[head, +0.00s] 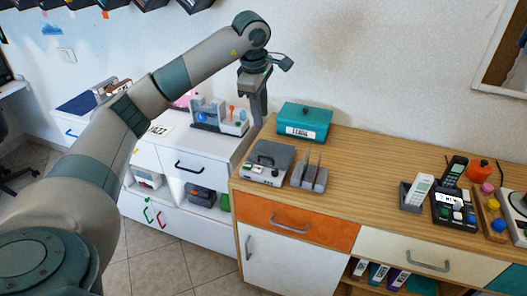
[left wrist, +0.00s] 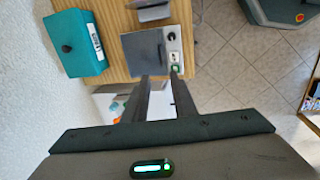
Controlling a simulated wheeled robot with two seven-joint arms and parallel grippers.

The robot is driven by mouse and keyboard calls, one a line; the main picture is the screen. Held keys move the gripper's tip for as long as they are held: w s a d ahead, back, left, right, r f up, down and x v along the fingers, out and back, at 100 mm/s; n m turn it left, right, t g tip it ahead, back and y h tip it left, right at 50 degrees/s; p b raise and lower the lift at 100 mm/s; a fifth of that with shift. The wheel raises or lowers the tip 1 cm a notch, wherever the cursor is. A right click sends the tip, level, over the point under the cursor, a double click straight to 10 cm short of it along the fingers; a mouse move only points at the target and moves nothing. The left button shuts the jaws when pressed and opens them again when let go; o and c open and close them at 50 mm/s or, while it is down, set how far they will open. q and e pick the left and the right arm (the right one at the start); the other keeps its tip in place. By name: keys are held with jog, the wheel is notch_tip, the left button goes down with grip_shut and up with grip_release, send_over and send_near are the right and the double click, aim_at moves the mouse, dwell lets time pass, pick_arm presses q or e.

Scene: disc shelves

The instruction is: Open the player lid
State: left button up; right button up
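The player (head: 267,162) is a grey box near the left end of the wooden cabinet top. In the left wrist view the lid (left wrist: 142,50) lies beside a lighter strip with a dark knob and a green button. My left gripper (head: 259,118) points down above the player's back left. My right gripper is not in view.
A teal box (head: 305,121) stands behind the player, and a grey disc rack (head: 309,177) stands right beside it. The middle of the wooden top (head: 365,170) is clear. A lower white cabinet (head: 185,155) adjoins at left.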

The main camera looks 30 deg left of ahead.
pick_arm(q)
jog(key=shift+a, duration=0.15)
jog(key=p, duration=0.5)
send_over(264, 164)
notch_tip(264, 164, down, 16)
jog(key=shift+s+r, duration=0.1)
jog(key=shift+s, duration=0.05)
jog(key=shift+f, duration=0.6)
grip_shut()
dwell(1.1)
